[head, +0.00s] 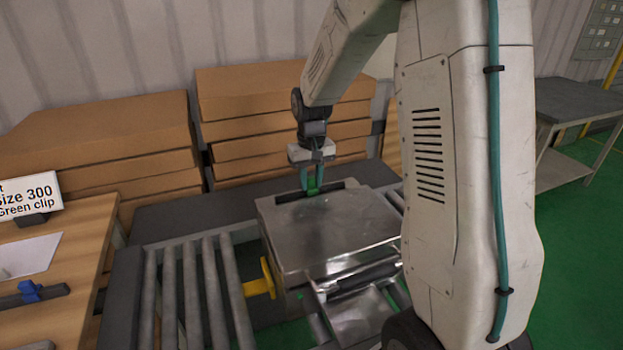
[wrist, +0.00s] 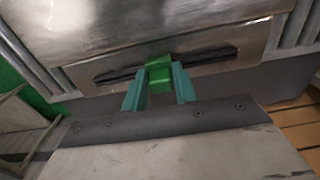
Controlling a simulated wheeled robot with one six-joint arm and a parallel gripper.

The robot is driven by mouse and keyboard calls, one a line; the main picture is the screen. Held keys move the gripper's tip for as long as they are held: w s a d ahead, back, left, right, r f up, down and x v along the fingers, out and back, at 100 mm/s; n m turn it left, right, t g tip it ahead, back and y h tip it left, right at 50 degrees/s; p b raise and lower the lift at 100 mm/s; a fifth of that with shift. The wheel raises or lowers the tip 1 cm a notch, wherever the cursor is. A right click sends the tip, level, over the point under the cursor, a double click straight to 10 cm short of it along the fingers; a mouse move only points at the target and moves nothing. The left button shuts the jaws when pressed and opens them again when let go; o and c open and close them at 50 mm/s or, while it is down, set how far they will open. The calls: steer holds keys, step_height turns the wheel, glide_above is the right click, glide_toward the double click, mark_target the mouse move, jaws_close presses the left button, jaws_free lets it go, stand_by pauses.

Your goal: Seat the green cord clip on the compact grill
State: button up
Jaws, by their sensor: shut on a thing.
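The compact grill (head: 330,228) is a silver metal box on the roller conveyor. Its far edge carries a plate with a long dark slot, which also shows in the wrist view (wrist: 210,58). The green cord clip (wrist: 159,75) is a small bright green block. My gripper (head: 315,180) is above the far edge of the grill, its teal fingers shut on the clip on both sides. In the wrist view the clip overlaps the middle of the dark slot. I cannot tell whether it sits in the slot or just above it.
Stacked cardboard boxes (head: 255,110) stand behind the conveyor. Rollers (head: 190,290) lie left of the grill, with a yellow part (head: 262,280) at its side. A wooden table at left holds a sign (head: 28,200) reading "Size 300 Green clip" and a blue clip (head: 29,291) on a dark bar.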

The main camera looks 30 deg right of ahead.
steer(key=shift+f, duration=0.1)
steer(key=o, duration=1)
step_height(320, 180, up, 8)
steer(key=shift+f, duration=0.1)
